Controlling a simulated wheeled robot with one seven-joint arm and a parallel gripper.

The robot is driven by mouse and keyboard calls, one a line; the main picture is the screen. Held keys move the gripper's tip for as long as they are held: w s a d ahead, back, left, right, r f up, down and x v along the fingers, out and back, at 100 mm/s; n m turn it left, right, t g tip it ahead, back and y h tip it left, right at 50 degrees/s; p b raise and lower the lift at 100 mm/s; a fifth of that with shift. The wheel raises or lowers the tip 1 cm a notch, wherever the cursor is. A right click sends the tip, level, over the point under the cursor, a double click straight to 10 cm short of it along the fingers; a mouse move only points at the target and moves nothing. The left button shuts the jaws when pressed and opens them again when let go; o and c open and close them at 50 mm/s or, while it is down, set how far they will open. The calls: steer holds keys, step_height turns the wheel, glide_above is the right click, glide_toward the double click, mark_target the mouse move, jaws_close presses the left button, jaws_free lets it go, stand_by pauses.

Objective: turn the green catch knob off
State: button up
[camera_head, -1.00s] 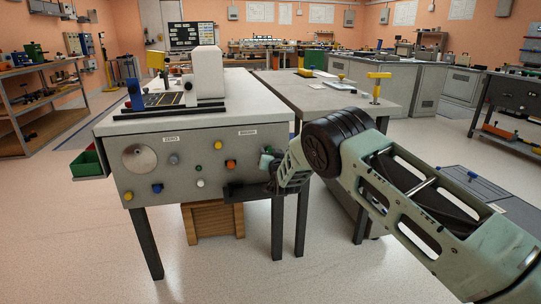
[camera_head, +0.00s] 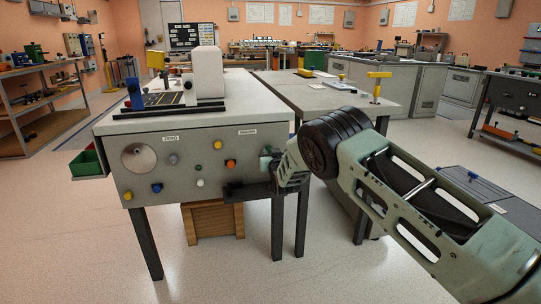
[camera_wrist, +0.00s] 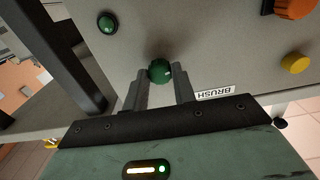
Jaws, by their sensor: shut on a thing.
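A round green knob (camera_wrist: 160,70) sits on the grey panel and shows in the wrist view between my fingertips. My gripper (camera_wrist: 161,76) is shut on it, one dark finger on each side. A second green knob (camera_wrist: 107,22) stands apart on the same panel at the upper left of the wrist view.
An upside-down BRUSH label (camera_wrist: 216,93) lies just right of my fingers in the wrist view. A yellow knob (camera_wrist: 295,62) and an orange knob (camera_wrist: 292,8) stand farther right. A dark bench leg (camera_wrist: 66,55) is at the left. A second bench (camera_head: 305,92) stands right of the first.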

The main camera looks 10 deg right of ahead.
steer(key=shift+f+n+b, duration=0.1)
steer(key=shift+n+b, duration=1.75)
steer(key=shift+n, duration=5.75)
steer(key=o, duration=1)
steer(key=s+p, duration=0.3)
steer(key=s, duration=1.4)
steer(key=shift+s+p, duration=0.25)
steer(key=shift+p, duration=0.1)
